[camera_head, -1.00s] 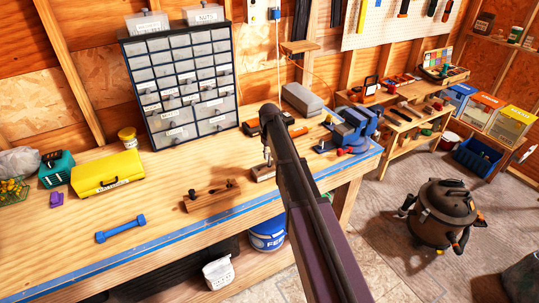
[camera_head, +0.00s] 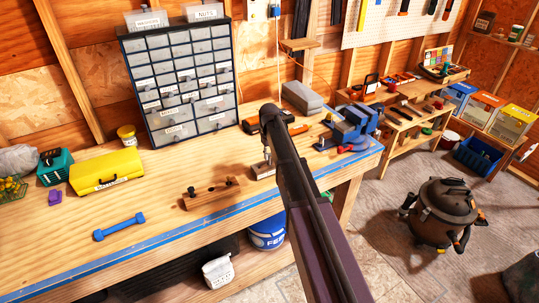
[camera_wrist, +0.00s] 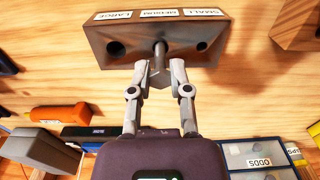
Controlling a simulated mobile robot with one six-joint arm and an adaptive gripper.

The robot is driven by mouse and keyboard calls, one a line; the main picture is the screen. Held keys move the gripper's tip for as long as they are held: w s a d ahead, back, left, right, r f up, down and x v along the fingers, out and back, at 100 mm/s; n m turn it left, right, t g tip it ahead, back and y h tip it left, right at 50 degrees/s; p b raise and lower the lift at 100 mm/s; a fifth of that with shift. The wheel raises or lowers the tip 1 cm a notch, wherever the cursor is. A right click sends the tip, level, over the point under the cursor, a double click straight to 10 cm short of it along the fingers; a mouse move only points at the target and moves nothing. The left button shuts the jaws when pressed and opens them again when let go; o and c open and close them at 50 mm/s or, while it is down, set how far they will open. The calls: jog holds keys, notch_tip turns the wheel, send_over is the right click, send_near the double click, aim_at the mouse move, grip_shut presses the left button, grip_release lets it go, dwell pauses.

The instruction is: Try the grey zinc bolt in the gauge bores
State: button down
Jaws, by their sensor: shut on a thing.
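The gauge block (camera_wrist: 184,58) fills the upper middle of the wrist view, with labels reading LARGE, MEDIUM and SMALL. The bores by LARGE and SMALL show as empty dark holes. My gripper (camera_wrist: 157,76) is shut on the grey zinc bolt (camera_wrist: 160,50), whose shank points at the middle bore by MEDIUM. The shank's end meets the block face there; how deep it sits, if at all, I cannot tell. In the head view the block (camera_head: 262,171) lies near the bench front, partly hidden by my arm, with my gripper (camera_head: 267,154) above it.
A wooden holder (camera_head: 211,194) with dark pieces stands left of the block. A blue vise (camera_head: 352,128) is to the right, and a drawer cabinet (camera_head: 180,85) stands behind. A blue dumbbell-shaped tool (camera_head: 119,227) and yellow case (camera_head: 106,172) lie left. The bench front between is clear.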

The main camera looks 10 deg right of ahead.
jog(key=shift+f+b, duration=1.1)
jog(key=shift+f, duration=0.05)
jog(key=shift+c, duration=2.4)
grip_release()
jog(key=shift+r, duration=0.2)
notch_tip(320, 180, up, 9)
jog(key=p, duration=0.9)
jog(key=shift+f, duration=0.1)
jog(key=s+f+m+b, duration=0.1)
jog(key=s+f+b, duration=0.3)
jog(key=s, duration=1)
jog(key=s+f+m+b, duration=0.2)
jog(key=s+f+b, duration=0.1)
jog(key=s, duration=1.2)
jog(key=shift+a+f+m+b, duration=0.3)
jog(key=shift+f+b, duration=0.1)
jog(key=shift+f, duration=0.1)
